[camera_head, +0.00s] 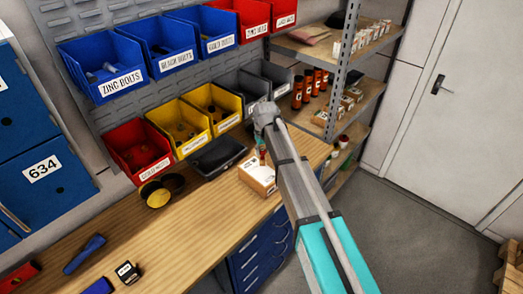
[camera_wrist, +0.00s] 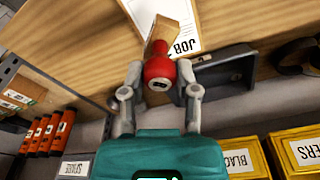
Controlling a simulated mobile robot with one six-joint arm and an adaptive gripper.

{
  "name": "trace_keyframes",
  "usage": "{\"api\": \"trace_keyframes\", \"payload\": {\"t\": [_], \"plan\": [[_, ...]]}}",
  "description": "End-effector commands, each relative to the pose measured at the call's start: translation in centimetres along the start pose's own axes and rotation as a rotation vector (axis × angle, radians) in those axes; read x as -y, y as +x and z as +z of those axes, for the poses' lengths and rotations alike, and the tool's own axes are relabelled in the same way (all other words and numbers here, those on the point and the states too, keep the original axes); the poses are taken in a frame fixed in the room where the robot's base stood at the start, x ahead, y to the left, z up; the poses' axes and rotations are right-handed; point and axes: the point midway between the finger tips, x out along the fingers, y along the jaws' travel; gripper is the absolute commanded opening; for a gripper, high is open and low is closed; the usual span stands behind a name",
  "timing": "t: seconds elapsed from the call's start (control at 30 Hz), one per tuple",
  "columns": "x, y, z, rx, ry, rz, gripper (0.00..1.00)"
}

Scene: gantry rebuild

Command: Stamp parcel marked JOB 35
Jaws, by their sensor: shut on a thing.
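My gripper (camera_head: 262,143) is shut on a red-handled stamp (camera_wrist: 158,66), which also shows as a small red piece in the head view (camera_head: 262,158). In the wrist view my gripper (camera_wrist: 160,92) has one finger on each side of the red handle. The stamp's stamping face is hidden. A cardboard parcel (camera_head: 257,182) with a white label lies on the bench below and close to the stamp. In the wrist view the parcel's label (camera_wrist: 187,30) reads JOB; its number is out of sight. I cannot tell whether stamp and parcel touch.
A black tray (camera_head: 218,157) lies left of the parcel on the wooden bench (camera_head: 190,230). Labelled bins (camera_head: 140,148) hang behind. Shelves (camera_head: 345,100) with orange bottles stand at the right.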

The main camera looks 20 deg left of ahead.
Motion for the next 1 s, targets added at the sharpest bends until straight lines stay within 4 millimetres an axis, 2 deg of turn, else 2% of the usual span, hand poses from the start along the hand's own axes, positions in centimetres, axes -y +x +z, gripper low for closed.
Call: {"api": "trace_keyframes", "payload": {"t": [0.5,1.0], "plan": [[0.1,4.2,0.5,0.000,-0.001,0.000,0.10],[0.2,5.0,0.6,0.000,-0.002,0.000,0.10]]}}
